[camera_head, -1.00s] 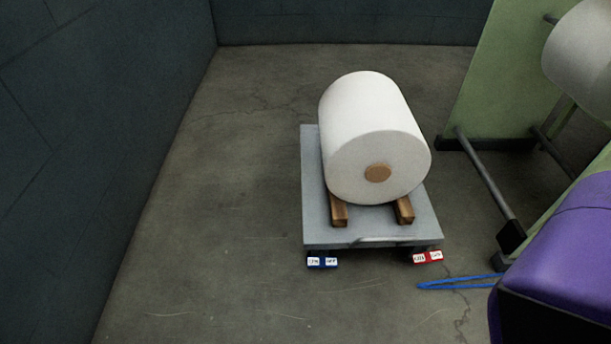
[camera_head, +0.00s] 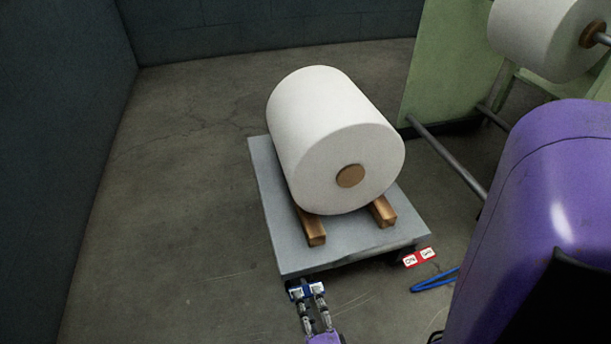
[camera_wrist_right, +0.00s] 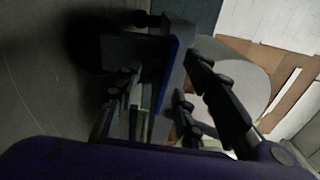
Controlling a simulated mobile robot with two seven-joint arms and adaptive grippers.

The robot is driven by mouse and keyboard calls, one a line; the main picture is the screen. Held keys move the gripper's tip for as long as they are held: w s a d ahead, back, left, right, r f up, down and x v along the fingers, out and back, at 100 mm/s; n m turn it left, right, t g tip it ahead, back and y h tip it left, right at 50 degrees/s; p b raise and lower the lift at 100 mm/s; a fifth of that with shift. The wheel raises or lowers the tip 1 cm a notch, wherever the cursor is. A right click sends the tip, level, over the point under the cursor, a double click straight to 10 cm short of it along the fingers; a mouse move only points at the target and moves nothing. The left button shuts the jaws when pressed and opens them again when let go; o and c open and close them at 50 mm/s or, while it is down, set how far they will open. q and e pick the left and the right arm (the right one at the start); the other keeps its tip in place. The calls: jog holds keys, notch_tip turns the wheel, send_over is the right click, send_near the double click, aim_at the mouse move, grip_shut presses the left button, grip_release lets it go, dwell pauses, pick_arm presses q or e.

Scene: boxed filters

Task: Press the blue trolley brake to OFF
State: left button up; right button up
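The grey trolley (camera_head: 268,200) stands on the floor in the head view and carries a large white roll. The blue trolley brake (camera_head: 292,284) is at its near left corner, mostly hidden by my right gripper (camera_head: 308,291), so its labels and position cannot be read. The gripper is right at the brake; contact cannot be told. In the right wrist view, the fingers of my right gripper (camera_wrist_right: 165,95) are apart, with a blue-edged part (camera_wrist_right: 172,75), likely the brake, showing between them. My left gripper is not in view.
A red brake (camera_head: 418,257) with white labels is at the trolley's near right corner. A blue strip (camera_head: 433,281) lies on the floor beside it. A green machine (camera_head: 450,75) with another roll stands at right. The floor left of the trolley is clear.

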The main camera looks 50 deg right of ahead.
jog(key=shift+w+d, duration=0.3)
jog(key=shift+w, duration=0.15)
jog(key=shift+w+d, duration=0.15)
jog(key=shift+w, duration=0.1)
jog(key=shift+c, duration=1)
grip_shut()
jog(key=shift+m, duration=1.1)
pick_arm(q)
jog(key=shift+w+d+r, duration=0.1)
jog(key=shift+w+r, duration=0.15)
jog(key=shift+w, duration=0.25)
pick_arm(e)
jog(key=shift+o, duration=1)
grip_release()
